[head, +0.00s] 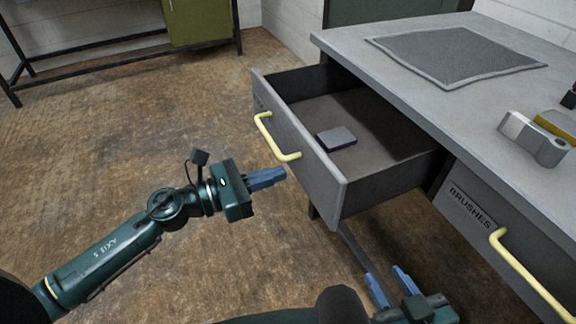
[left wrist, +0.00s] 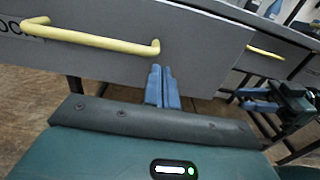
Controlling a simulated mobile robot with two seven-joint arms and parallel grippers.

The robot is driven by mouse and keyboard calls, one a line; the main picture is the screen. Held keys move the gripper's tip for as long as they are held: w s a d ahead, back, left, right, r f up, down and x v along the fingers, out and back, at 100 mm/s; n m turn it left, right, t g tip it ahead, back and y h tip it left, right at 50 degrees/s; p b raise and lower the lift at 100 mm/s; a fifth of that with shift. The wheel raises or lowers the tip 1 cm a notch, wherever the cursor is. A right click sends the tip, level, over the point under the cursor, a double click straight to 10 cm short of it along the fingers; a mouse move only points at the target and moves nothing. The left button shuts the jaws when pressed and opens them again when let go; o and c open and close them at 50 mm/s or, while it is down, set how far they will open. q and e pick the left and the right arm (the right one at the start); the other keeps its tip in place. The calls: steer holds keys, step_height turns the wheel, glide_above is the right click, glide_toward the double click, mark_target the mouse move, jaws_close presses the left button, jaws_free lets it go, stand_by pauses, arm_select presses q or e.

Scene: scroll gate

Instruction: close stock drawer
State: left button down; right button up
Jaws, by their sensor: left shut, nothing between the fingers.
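The stock drawer (head: 318,172) is pulled out from the grey desk, with a yellow bar handle (head: 276,136) on its front. In the left wrist view, its grey front (left wrist: 205,50) fills the upper part, and only the end of its label shows beside the handle (left wrist: 90,38). My left gripper (head: 283,174) is shut and empty, its blue fingers pointing at the drawer front just below the handle's near end. I cannot tell whether the tips touch. My right gripper (head: 388,280) is open and empty, low beneath the desk side; it also shows in the left wrist view (left wrist: 250,98).
A small dark-topped box (head: 337,137) lies inside the open drawer. A shut drawer labelled BRUSHES (head: 470,207) with a yellow handle (head: 525,272) is to the right. The desktop (head: 430,105) carries a grey mat (head: 455,55) and a stapler-like object (head: 533,138). Floor at left is clear.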

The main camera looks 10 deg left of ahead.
mark_target(303, 166)
arm_select(q)
steer(key=shift+x, duration=1.8)
arm_select(e)
steer(key=shift+d+r, duration=0.15)
steer(key=shift+r, duration=0.2)
